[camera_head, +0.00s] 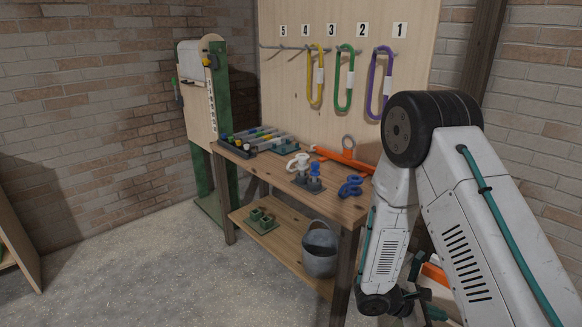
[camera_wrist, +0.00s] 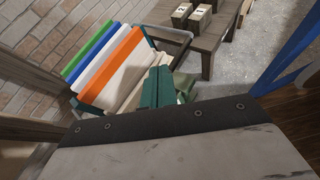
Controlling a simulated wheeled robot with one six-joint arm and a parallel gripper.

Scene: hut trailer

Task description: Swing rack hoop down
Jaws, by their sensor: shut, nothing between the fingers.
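A rack of slanted boards in green, blue, white and orange stands in the upper left of the wrist view. A dark grey bar (camera_wrist: 172,34), which looks like the rack's hoop, runs along the far end of the boards and bends at its right corner. My gripper (camera_wrist: 158,88) shows as two teal fingers side by side, shut and empty, over the near right side of the rack. I cannot tell whether they touch it. In the head view my gripper (camera_head: 420,290) hangs low at the lower right, partly hidden by my arm; an orange piece (camera_head: 435,273) shows behind it.
A wooden workbench (camera_head: 265,180) with tools stands left of my arm, a grey bucket (camera_head: 320,250) on its lower shelf. A pegboard (camera_head: 300,110) holds yellow, green and purple loops. In the wrist view a wooden bench (camera_wrist: 205,42) stands beyond the rack. Floor (camera_head: 150,265) is clear at left.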

